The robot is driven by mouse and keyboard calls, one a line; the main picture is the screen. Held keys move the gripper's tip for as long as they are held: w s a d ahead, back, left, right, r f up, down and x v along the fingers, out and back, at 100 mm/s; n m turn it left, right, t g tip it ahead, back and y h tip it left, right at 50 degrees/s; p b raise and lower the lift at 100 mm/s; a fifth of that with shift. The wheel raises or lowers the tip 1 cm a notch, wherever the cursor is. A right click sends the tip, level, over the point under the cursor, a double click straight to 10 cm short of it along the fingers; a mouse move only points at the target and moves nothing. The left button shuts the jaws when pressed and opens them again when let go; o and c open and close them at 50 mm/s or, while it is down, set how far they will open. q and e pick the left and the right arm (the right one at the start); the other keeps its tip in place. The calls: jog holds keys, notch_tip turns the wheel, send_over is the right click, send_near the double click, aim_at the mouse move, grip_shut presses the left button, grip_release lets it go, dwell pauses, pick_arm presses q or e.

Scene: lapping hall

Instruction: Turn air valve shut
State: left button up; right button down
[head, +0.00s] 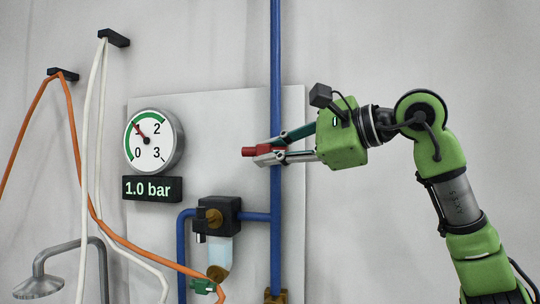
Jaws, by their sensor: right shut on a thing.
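The air valve's red lever (249,152) sticks out to the left, roughly level, in front of the vertical blue pipe (276,90). My right gripper (268,151) comes in from the right and is shut on the red lever, with its fingers hiding part of it and the valve body. A round pressure gauge (153,141) left of the lever has its needle near 1. The display (152,189) below it reads 1.0 bar. My left gripper is not in view.
A black filter unit (217,216) with a clear bowl sits below the lever, joined to blue pipes. Orange (80,160) and white (91,90) hoses hang from wall hooks at the left. A grey shower head (38,287) stands at lower left. The wall at upper right is clear.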

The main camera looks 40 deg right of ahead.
jog(key=shift+r, duration=0.1)
jog(key=c, duration=2)
grip_release()
jog(key=v, duration=1.2)
jog(key=shift+s, duration=0.1)
